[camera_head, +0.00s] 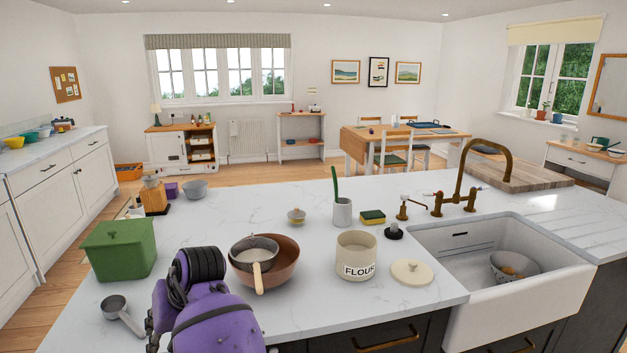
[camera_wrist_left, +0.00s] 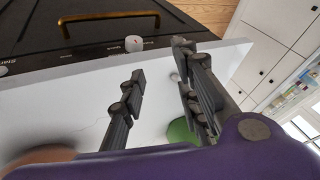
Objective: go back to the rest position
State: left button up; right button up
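My left arm, purple with black joints, comes in at the bottom of the head view, over the front edge of the island's white marble worktop (camera_head: 310,320). In the left wrist view my left gripper (camera_wrist_left: 160,62) has its two dark fingers apart, with bare worktop showing between them and nothing held. Its fingertips point towards the worktop's front edge and the dark cabinet front. My right arm and right gripper show in neither view.
A green lidded box (camera_head: 120,250) and a metal scoop (camera_head: 121,314) lie left of my arm. A brown bowl (camera_head: 283,268) with a sieve (camera_head: 254,251), a flour canister (camera_head: 356,254) and its lid (camera_head: 412,272) stand right of it. The white sink (camera_head: 515,310) is further right.

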pick_arm(q)
jog(key=s+a+f+m+t, duration=0.1)
jog(key=s+a+f, duration=0.2)
jog(key=s+f, duration=0.4)
jog(key=s+a+f+m, duration=0.1)
jog(key=s+a+f, duration=0.1)
jog(key=s+f, duration=0.55)
jog(key=s+d+f+m+h, duration=0.15)
jog(key=s+d, duration=0.25)
jog(key=s, duration=0.5)
jog(key=s+d+f+m+g+h, duration=0.15)
jog(key=s+d, duration=0.25)
jog(key=s, duration=0.5)
jog(key=s+d+f+m+h, duration=0.1)
jog(key=s+d+h, duration=0.1)
jog(key=s+d, duration=0.5)
jog(key=w+d+f+t+h, duration=0.1)
jog(key=w+f+t, duration=0.6)
jog(key=f, duration=0.4)
jog(key=shift+w+d+f, duration=0.15)
jog(key=shift+w+f, duration=0.05)
jog(key=shift+f, duration=0.15)
